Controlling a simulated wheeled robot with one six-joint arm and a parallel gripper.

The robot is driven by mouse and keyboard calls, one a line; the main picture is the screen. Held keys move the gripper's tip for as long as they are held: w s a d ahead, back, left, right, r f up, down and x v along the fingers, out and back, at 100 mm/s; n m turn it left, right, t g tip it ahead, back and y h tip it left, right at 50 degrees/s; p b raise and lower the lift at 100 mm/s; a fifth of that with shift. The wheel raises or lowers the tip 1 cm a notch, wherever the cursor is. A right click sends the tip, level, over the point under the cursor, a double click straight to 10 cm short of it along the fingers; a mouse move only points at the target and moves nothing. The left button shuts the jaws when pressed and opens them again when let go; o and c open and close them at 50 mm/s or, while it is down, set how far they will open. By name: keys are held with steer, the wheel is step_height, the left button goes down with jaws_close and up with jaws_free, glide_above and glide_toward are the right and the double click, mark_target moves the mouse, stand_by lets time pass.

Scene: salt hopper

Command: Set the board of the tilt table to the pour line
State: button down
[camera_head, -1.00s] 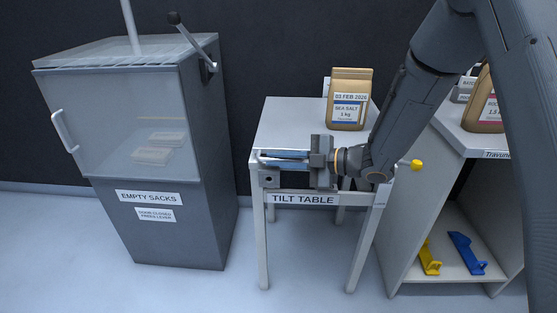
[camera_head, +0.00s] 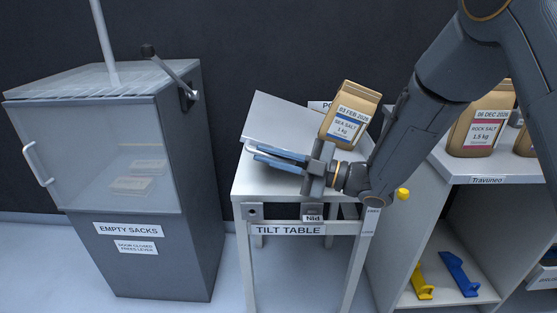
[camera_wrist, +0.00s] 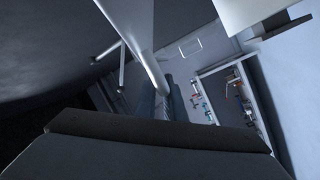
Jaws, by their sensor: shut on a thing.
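The tilt table (camera_head: 335,228) stands in the middle of the head view, with its label on the front rail. A sign (camera_head: 317,106) behind the board is mostly covered by the bag. In the wrist view a pale bar-like edge (camera_wrist: 146,45) runs to the fingers (camera_wrist: 166,97).
The empty sacks cabinet (camera_head: 130,185) with a lever stands at left. A shelf unit (camera_head: 485,178) at right holds a rock salt bag (camera_head: 482,122) on top, and a yellow tool (camera_head: 422,283) and blue tool (camera_head: 458,273) below. A yellow knob (camera_head: 403,194) is near my wrist.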

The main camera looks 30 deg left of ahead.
steer(key=c, duration=1.8)
jaws_free()
steer(key=shift+c, duration=0.2)
steer(key=shift+d, duration=0.1)
steer(key=w+d, duration=0.1)
steer(key=d, duration=0.6)
steer(key=shift+w+d+f, duration=0.15)
steer(key=shift+d+f, duration=0.05)
steer(key=shift+f, duration=0.2)
